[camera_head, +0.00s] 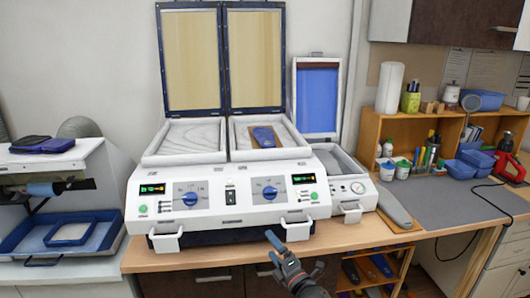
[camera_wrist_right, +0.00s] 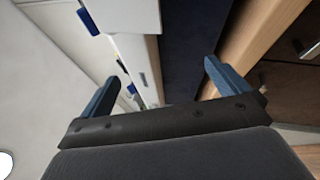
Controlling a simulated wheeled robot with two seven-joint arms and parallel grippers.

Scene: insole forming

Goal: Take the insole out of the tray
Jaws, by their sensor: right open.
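A blue insole (camera_head: 264,137) lies on a brown board in the right-hand tray (camera_head: 292,148) of the white two-bay machine (camera_head: 235,186). The lid over this tray stands raised. My right gripper (camera_head: 295,254) is open and empty in front of the machine's lower front, near the bench edge, well below and apart from the insole. In the right wrist view its two blue fingers (camera_wrist_right: 160,80) are spread with nothing between them. The insole is not seen in that view. My left gripper is not in view.
The left tray (camera_head: 190,137) holds a pale grey sheet. White handles (camera_head: 298,228) stick out from the machine's front, close to my right gripper. A grey insole-shaped piece (camera_head: 393,206) lies on the bench at right. The grey mat (camera_head: 440,200) beside it is mostly clear.

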